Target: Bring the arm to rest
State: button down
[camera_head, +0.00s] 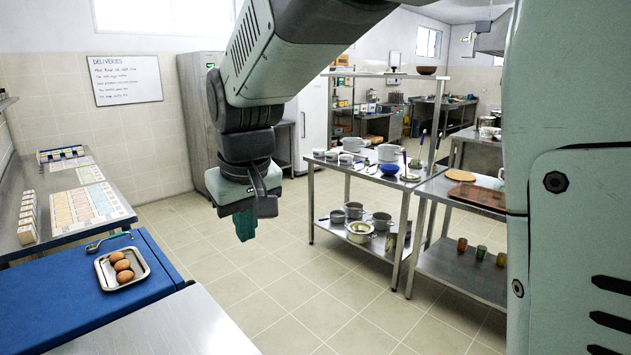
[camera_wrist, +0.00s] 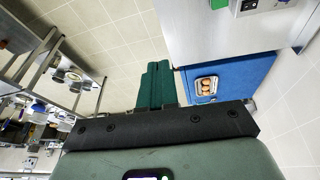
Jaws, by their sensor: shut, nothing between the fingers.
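My gripper (camera_head: 245,224) hangs from the arm in the middle of the head view, fingers pointing down. Its green fingers are together with nothing between them. It is over the open tiled floor, right of the blue counter and left of the steel shelf table, touching neither. In the wrist view the shut fingers (camera_wrist: 155,84) show at the centre above the dark gripper body.
A tray (camera_head: 101,276) with brown eggs (camera_head: 123,265) lies on the blue counter top (camera_head: 60,315) at left, beside a ladle (camera_head: 108,241). A steel table (camera_head: 350,172) with pots and a blue bowl (camera_head: 390,169) stands at right. Tiled floor (camera_head: 290,290) lies clear between them.

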jog(key=s+d+r+m+t, duration=0.1)
jog(key=s+d+r+m, duration=0.1)
jog(key=s+d, duration=0.35)
jog(key=s+d+r+m, duration=0.2)
jog(key=d+r, duration=0.1)
jog(key=d, duration=0.5)
jog(key=s+d+f+m+t+h, duration=0.1)
jog(key=s+d+f+m, duration=0.1)
jog(key=s+d, duration=0.7)
jog(key=s+m, duration=0.1)
jog(key=s, duration=0.2)
jog(key=shift+h, duration=0.3)
